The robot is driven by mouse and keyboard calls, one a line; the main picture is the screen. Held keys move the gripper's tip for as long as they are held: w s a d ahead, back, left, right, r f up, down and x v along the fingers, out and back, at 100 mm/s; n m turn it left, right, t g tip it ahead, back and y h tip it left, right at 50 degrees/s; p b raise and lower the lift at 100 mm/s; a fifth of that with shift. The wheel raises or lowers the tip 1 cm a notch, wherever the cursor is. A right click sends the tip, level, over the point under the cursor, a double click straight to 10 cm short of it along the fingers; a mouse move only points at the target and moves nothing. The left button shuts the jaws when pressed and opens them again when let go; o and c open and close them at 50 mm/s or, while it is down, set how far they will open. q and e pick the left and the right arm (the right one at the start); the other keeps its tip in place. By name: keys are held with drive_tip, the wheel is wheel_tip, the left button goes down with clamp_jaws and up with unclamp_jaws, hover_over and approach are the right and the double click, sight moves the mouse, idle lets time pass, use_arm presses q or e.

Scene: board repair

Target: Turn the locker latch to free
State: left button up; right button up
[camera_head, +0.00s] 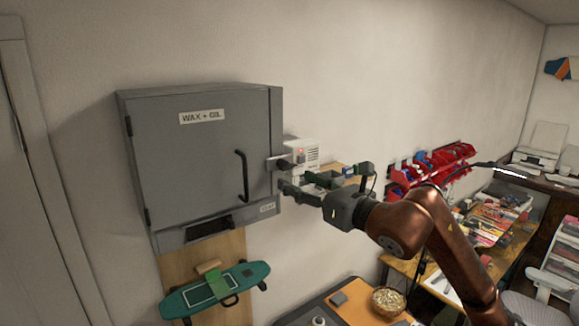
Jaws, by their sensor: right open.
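The grey locker (200,160) labelled "WAX + OIL" hangs on the wall at the left, with its door closed. Its black door handle (243,175) stands upright near the door's right edge. The latch (283,162) is a small metal piece with a dark knob at the locker's right edge, right of the handle. My right gripper (305,182) is open, with its fingers reaching left just below and right of the latch. I see nothing held in it. I cannot tell whether a fingertip touches the latch or locker side. My left gripper is not in view.
A white box with a red light (301,151) is on the wall behind the latch. A teal skateboard (215,289) is below the locker. Red bins (430,165) line the wall at right. A bowl (388,302) sits on the orange-topped bench below my arm.

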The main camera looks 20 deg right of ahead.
sight(291, 167)
drive_tip(key=shift+m+t+h, duration=0.3)
drive_tip(key=shift+h, duration=0.3)
drive_tip(key=w+p, duration=0.1)
drive_tip(key=w, duration=0.1)
drive_tip(key=w+r+p, duration=0.1)
drive_tip(key=w, duration=0.1)
drive_tip(key=w+p, duration=0.1)
drive_tip(key=w, duration=0.1)
drive_tip(key=shift+w+a+r, duration=0.15)
drive_tip(key=shift+w+r, duration=0.1)
drive_tip(key=shift+w, duration=0.05)
drive_tip(key=shift+w+a+f, duration=0.1)
drive_tip(key=shift+w+a, duration=0.1)
drive_tip(key=shift+w, duration=0.35)
drive_tip(key=shift+c, duration=0.6)
drive_tip(key=c, duration=1)
drive_tip(key=shift+c, duration=0.2)
